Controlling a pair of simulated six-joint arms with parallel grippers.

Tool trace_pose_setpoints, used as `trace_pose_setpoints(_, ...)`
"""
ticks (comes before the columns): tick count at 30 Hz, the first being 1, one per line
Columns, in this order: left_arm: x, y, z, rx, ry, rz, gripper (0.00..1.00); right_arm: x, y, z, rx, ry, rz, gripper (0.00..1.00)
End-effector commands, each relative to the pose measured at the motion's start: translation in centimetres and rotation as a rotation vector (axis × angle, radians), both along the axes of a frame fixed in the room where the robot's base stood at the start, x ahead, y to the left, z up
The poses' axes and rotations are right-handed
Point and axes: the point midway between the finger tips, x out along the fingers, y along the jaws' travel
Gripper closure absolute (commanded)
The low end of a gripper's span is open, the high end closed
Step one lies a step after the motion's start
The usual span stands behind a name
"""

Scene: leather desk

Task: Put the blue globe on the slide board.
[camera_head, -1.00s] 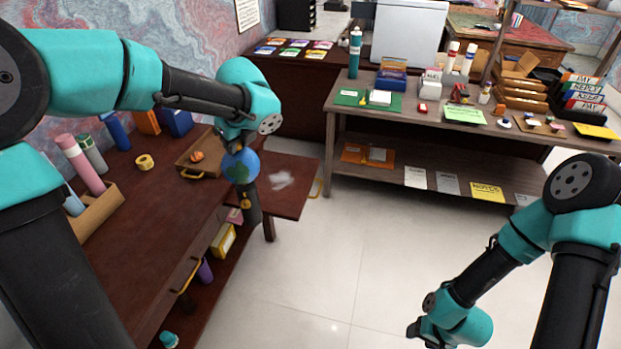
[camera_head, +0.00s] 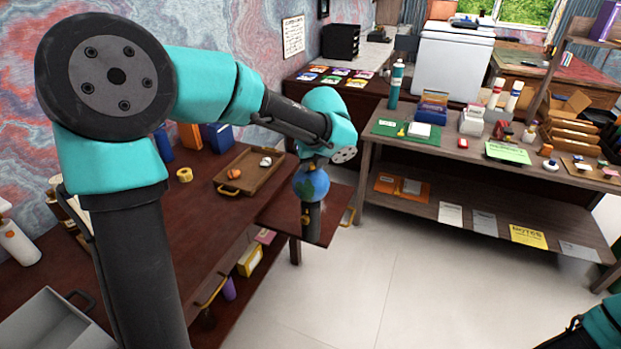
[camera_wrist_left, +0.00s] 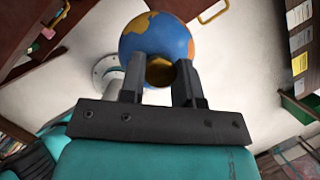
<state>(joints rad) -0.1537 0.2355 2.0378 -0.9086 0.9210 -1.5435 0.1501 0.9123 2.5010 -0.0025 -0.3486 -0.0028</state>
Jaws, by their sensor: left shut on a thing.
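The slide board (camera_head: 277,207) is a dark red-brown panel sticking out from the desk on the left. A dark piece below the globe hides part of the board. I cannot tell the gap between globe and board. Only a bit of my right arm shows, bottom right.
A gold drawer handle (camera_head: 211,290) sticks out in front. A crowded shelf table (camera_head: 440,158) stands to the right. The floor between is clear.

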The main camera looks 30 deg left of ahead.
Motion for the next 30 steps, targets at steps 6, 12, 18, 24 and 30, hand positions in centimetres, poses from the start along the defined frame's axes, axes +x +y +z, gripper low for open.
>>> trace_pose_setpoints(6,3.4,2.0,-0.4,0.000,0.000,0.004,1.00,0.0,0.0,0.0,0.000,0.000,0.000,0.44)
trace_pose_setpoints(12,6.9,4.0,-0.8,0.001,-0.001,0.003,1.00,0.0,0.0,0.0,0.000,0.000,0.000,0.44)
trace_pose_setpoints(18,10.3,6.0,-1.2,-0.001,-0.001,0.004,1.00,0.0,0.0,0.0,0.000,0.000,0.000,0.44)
trace_pose_setpoints(24,12.1,7.1,-1.3,0.001,-0.001,0.001,1.00,0.0,0.0,0.0,0.000,0.000,0.000,0.44)
trace_pose_setpoints(30,12.3,7.2,-1.3,0.000,0.000,0.001,1.00,0.0,0.0,0.0,0.000,0.000,0.000,0.44)
